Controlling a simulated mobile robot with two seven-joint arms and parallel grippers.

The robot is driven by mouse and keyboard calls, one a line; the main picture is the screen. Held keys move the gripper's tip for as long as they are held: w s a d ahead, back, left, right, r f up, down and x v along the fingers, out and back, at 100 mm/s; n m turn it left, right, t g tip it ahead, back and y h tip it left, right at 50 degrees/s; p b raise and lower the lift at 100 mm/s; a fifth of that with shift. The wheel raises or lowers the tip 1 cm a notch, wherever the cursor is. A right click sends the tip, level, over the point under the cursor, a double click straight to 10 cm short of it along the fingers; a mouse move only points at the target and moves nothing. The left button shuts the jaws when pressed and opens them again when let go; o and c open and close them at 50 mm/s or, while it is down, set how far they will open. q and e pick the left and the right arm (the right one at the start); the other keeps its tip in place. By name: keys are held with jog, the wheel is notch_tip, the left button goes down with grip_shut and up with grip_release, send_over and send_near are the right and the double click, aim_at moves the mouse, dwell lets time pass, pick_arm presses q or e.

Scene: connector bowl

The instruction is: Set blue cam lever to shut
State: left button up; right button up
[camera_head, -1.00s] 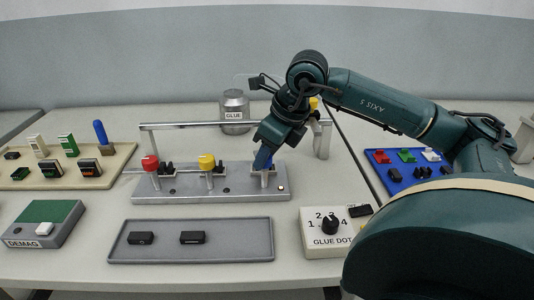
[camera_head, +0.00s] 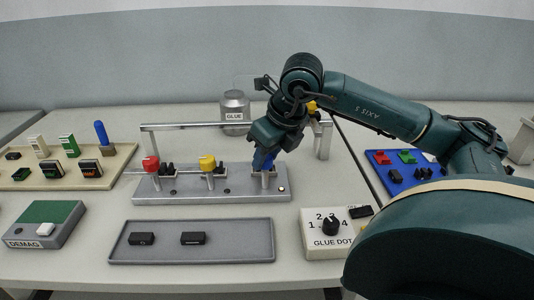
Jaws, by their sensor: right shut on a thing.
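The blue cam lever (camera_head: 262,163) stands at the right end of the grey fixture plate (camera_head: 232,194), upright with a slight tilt. My right gripper (camera_head: 264,150) comes from above and is shut on its upper part, hiding the top. A small lit button (camera_head: 281,189) sits at the plate's right end. My left gripper is out of view.
A grey rail (camera_head: 190,126) runs behind the fixture, with a glue jar (camera_head: 235,107) beyond it. A grey tray (camera_head: 252,243) lies in front. A beige board (camera_head: 30,177), DEMAG box (camera_head: 45,222) and blue board (camera_head: 401,185) stand around.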

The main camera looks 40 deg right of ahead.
jog(key=o, duration=1)
jog(key=shift+c, duration=0.2)
jog(key=shift+r, duration=0.1)
jog(key=p+v, duration=0.2)
jog(key=v, duration=1.1)
